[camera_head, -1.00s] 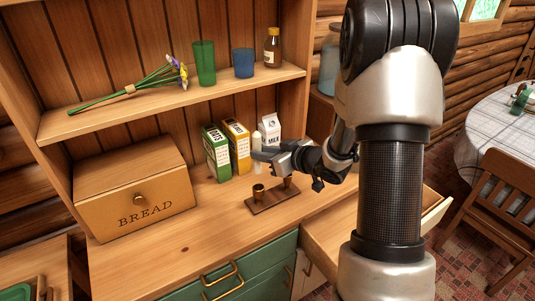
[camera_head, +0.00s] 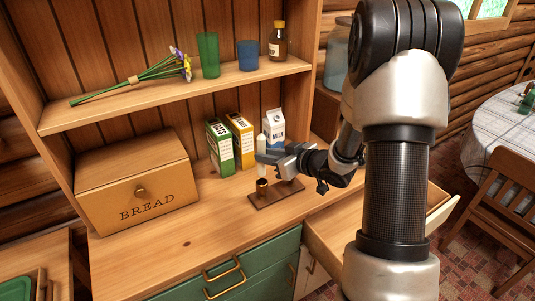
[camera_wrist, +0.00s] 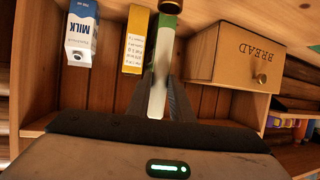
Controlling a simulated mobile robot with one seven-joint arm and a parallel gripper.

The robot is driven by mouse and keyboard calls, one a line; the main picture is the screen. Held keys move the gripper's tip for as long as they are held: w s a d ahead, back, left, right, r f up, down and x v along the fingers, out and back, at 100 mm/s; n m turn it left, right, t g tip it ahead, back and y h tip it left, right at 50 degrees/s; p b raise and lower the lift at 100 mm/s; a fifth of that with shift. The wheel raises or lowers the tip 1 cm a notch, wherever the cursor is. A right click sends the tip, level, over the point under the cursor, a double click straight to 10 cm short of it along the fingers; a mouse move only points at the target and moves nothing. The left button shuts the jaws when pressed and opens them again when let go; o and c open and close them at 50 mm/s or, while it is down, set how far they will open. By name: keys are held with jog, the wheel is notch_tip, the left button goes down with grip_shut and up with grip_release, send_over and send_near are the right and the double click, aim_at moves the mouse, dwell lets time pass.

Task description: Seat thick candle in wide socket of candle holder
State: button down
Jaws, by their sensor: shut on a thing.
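The pale candle (camera_head: 261,142) stands upright in my gripper (camera_head: 265,157), which is shut on it. In the wrist view the candle (camera_wrist: 160,72) runs between the fingers toward a brass socket (camera_wrist: 168,4) at the top edge. The candle holder is a dark wooden base (camera_head: 286,194) on the counter. Its left brass socket (camera_head: 262,187) is directly below the candle. I cannot tell whether the candle's lower end is inside it or just above it. The other socket is mostly hidden by my gripper.
A green-and-white carton (camera_head: 219,148), a yellow carton (camera_head: 240,140) and a milk carton (camera_head: 274,128) stand close behind. The bread box (camera_head: 137,187) is at the left. The shelf (camera_head: 175,92) overhangs. An open drawer (camera_head: 330,240) is in front; the counter's left-middle is clear.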

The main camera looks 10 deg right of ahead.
aim_at(265, 171)
jog(key=shift+f+b, duration=0.65)
jog(key=shift+f, duration=0.55)
jog(key=shift+f+b, duration=1.45)
jog(key=shift+f, duration=0.65)
dwell(0.6)
jog(key=c, duration=1.5)
grip_release()
jog(key=p+v, duration=0.1)
jog(key=v, duration=1.6)
jog(key=shift+s+d, duration=0.15)
jog(key=shift+s, duration=0.05)
